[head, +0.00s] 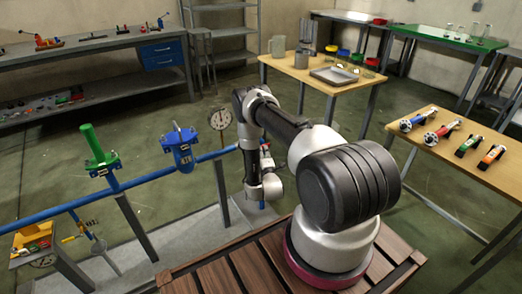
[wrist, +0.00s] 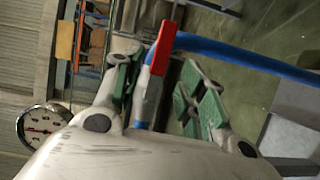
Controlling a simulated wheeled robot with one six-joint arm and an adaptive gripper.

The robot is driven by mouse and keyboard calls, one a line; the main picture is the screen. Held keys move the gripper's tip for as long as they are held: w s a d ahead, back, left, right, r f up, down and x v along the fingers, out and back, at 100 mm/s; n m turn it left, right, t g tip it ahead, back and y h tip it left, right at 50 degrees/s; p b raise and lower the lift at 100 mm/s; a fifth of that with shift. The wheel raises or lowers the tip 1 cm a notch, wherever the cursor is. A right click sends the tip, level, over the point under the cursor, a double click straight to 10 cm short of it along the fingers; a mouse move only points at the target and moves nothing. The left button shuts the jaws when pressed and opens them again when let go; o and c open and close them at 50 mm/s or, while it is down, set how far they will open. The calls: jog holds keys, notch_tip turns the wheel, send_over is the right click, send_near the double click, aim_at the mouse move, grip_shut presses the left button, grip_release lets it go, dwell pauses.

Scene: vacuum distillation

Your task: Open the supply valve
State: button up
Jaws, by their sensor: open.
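In the wrist view, my gripper (wrist: 158,70) is open, with one green-padded finger on each side of a valve handle (wrist: 163,48). The handle has a red end, a pale grey middle and a blue lower part. It lies between the fingers, nearer the left one; I cannot tell whether either finger touches it. A blue pipe (wrist: 240,58) runs off to the right behind the fingers. In the head view, my arm's end is low beside the blue pipe (head: 153,178), and the fingers and red handle are hidden there.
A round gauge (wrist: 42,125) is close to my gripper's left; it also shows in the head view (head: 220,118). A green-handled fitting (head: 95,150) and a blue fitting (head: 182,147) stand on the pipe. A wooden table (head: 470,170) with several coloured tools is at right.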

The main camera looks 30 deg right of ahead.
jog(key=v, duration=0.6)
jog(key=shift+s+a, duration=0.1)
jog(key=shift+s, duration=0.05)
